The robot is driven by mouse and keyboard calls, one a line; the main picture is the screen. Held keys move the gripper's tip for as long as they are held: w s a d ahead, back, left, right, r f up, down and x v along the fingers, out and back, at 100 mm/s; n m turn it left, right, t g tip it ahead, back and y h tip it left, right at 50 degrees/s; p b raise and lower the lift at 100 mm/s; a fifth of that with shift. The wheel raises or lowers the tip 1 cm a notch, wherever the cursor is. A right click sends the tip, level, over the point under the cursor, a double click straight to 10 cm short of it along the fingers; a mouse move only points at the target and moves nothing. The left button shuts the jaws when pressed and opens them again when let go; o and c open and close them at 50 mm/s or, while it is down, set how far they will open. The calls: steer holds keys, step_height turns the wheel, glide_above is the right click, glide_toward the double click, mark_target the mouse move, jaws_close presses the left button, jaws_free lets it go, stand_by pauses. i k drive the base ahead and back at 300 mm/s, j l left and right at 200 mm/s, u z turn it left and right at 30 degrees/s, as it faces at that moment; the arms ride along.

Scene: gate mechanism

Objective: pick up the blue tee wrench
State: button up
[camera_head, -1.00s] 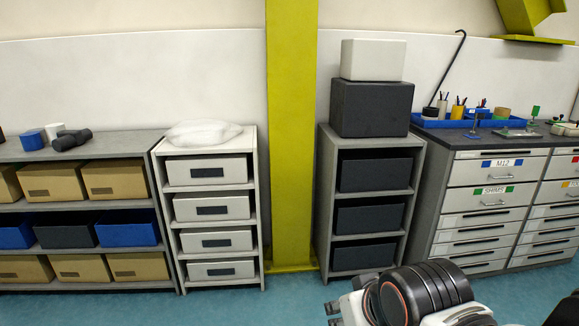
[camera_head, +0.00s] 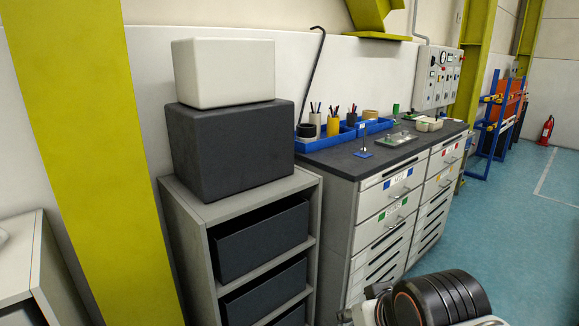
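A small item with a flat blue base and a thin upright stem (camera_head: 362,152) stands on the dark top of the drawer bench (camera_head: 330,158). It is too small to tell whether it is the blue tee wrench, and I see no other clear candidate. My folded arm shows at the bottom edge, right of the middle, well in front of the bench. Small grey parts at its left end may belong to my gripper. Its fingers cannot be made out, and nothing held shows.
A blue tray row (camera_head: 320,142) with pen cups lines the bench's back. A dark box (camera_head: 230,150) under a white box (camera_head: 225,72) tops the grey shelf (camera_head: 190,198). A yellow pillar (camera_head: 95,150) stands left. Open teal floor (camera_head: 520,240) lies right.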

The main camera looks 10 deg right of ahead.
mark_target(372, 121)
steer(key=i+l+z, duration=0.15)
steer(key=i, duration=0.35)
steer(key=i+l+z, duration=0.15)
steer(key=i, duration=0.35)
steer(key=l, duration=0.1)
